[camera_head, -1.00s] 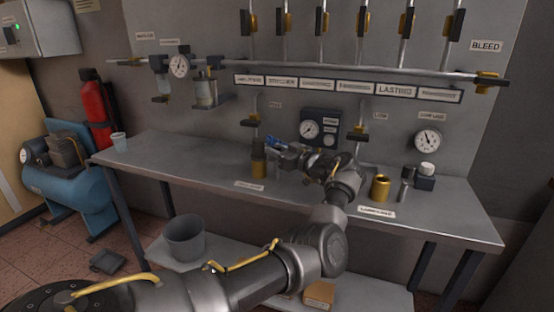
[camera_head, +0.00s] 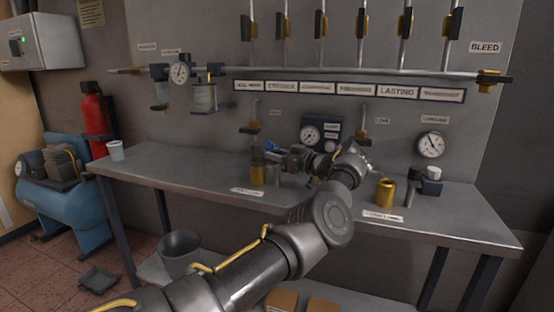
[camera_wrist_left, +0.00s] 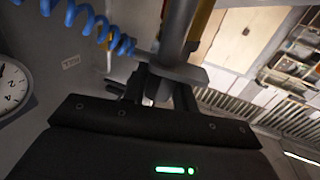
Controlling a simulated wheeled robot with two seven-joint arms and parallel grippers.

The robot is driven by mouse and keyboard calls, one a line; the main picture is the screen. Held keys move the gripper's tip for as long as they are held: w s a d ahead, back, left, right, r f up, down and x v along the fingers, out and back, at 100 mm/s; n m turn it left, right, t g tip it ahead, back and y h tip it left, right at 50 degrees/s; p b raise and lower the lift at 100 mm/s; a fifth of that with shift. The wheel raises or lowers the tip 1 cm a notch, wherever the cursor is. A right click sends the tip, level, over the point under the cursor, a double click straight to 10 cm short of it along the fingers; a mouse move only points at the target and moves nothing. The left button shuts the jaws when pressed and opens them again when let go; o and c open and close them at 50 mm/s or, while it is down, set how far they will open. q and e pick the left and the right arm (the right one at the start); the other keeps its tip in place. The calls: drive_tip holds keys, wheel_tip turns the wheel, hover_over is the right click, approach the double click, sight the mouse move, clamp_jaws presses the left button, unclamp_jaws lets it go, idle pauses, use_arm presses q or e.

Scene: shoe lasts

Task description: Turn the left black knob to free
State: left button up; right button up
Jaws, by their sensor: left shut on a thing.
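The left black-handled valve (camera_head: 250,130) hangs on a short drop pipe on the back panel, above the bench. A similar right valve (camera_head: 361,134) is beyond my arm. A dark-topped brass cylinder (camera_head: 257,176) stands on the bench below the left valve. My left gripper (camera_head: 275,156) is close beside its dark upper part. In the left wrist view my left gripper (camera_wrist_left: 158,90) is shut on a dark grey cylindrical part (camera_wrist_left: 176,35). I cannot tell which knob or fitting this part belongs to. My right gripper is not in view.
A blue coiled hose (camera_wrist_left: 95,22) passes close to the gripper. A gauge box (camera_head: 312,133) is on the panel behind it. A brass cup (camera_head: 384,192) and small fittings stand to the right. The left bench top (camera_head: 165,165) is mostly clear.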

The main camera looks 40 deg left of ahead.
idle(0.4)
use_arm(q)
drive_tip(key=o, duration=0.7)
drive_tip(key=shift+a, duration=0.15)
drive_tip(key=d, duration=1)
drive_tip(key=shift+w+d, duration=0.3)
drive_tip(key=shift+d, duration=0.1)
drive_tip(key=shift+c, duration=0.2)
